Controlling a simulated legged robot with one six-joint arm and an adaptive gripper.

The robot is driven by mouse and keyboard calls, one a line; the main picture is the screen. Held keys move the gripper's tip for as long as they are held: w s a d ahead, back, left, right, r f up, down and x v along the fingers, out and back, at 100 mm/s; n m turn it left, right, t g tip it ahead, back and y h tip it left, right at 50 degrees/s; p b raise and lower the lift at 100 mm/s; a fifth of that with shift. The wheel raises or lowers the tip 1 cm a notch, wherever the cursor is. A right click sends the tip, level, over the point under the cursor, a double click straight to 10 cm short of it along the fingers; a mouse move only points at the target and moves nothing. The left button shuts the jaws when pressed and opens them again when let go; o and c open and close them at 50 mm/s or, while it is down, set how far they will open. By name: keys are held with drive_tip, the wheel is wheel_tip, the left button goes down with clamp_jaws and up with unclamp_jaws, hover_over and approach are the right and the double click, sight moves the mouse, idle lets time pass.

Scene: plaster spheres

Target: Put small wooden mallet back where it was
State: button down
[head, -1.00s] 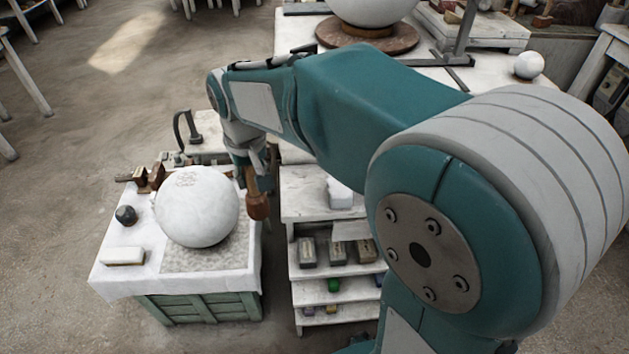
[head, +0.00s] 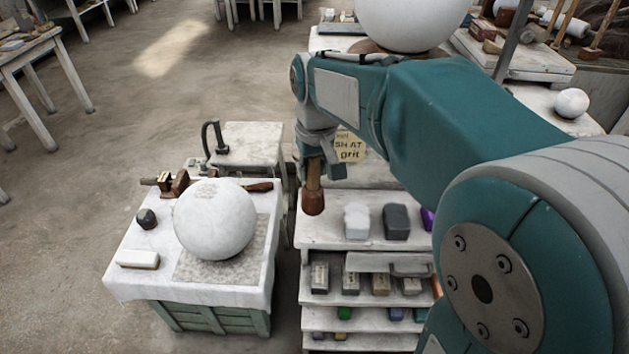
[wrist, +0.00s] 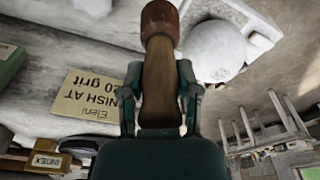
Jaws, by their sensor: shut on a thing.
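The small wooden mallet (head: 313,198) hangs from my gripper (head: 318,165) in the head view, its darker brown end downward. It is in front of the white shelf unit (head: 313,236), at its left side, apparently above the top shelf. In the wrist view my gripper (wrist: 160,105) is shut with its two fingers on either side of the mallet's handle (wrist: 158,85). The mallet's reddish-brown head (wrist: 160,22) sticks out beyond the fingertips. I cannot tell its exact height above the shelf.
A white plaster sphere (head: 215,220) rests on a cloth-covered green crate at left. Grey and white blocks (head: 396,222) stand on the shelf's top. A yellow note (head: 349,147) is behind my gripper. A larger sphere (head: 410,18) stands behind my arm.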

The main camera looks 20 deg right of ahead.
drive_tip(key=w+d+f, duration=0.2)
drive_tip(key=w+f, duration=0.1)
drive_tip(key=f, duration=0.4)
drive_tip(key=shift+f, duration=0.2)
drive_tip(key=shift+c, duration=1.6)
unclamp_jaws()
drive_tip(key=shift+a, duration=0.2)
